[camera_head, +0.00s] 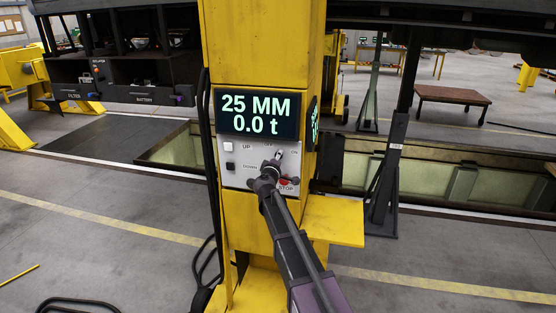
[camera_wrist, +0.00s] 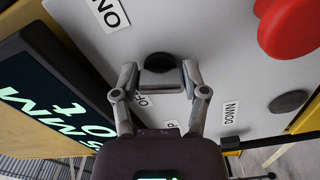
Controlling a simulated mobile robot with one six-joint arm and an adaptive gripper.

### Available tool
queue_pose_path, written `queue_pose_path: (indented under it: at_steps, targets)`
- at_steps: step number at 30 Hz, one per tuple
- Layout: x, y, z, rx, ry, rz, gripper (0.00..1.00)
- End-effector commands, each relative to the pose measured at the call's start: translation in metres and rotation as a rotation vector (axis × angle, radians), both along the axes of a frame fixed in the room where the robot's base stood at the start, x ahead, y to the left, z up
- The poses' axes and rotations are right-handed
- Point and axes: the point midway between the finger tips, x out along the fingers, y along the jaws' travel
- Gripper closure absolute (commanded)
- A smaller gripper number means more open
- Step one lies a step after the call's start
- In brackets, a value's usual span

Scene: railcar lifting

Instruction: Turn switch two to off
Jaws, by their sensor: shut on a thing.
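The control panel (camera_head: 232,169) is grey-white and fixed to the yellow column. My gripper (camera_head: 270,168) reaches it from below right and covers part of its middle. In the wrist view my gripper (camera_wrist: 160,75) has one finger on each side of a dark round knob (camera_wrist: 160,62) and is shut on it. An ON label (camera_wrist: 106,13) is beyond the knob at upper left. Another label by the left finger is partly hidden. I cannot read the knob's setting or tell which switch number it is.
A display (camera_head: 257,114) above the panel reads 25 MM and 0.0 t. A red stop button (camera_wrist: 288,27) and a dark round button (camera_wrist: 290,101) near a DOWN label (camera_wrist: 232,111) are close to my gripper. A yellow ledge (camera_head: 333,221) juts out at right.

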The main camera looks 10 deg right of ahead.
Motion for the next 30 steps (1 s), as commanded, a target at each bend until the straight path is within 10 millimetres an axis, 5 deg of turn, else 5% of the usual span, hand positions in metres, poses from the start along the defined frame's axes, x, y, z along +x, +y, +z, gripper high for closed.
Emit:
queue_pose_path:
  at_steps: [12,29,30]
  targets:
    - [0.0016,-0.0002,0.0016,-0.239,0.086,0.0,0.91]
    - [0.0017,-0.0002,0.0018,-0.277,0.098,0.0,0.91]
    - [0.0017,-0.0002,0.0018,-0.277,0.098,0.0,0.31]
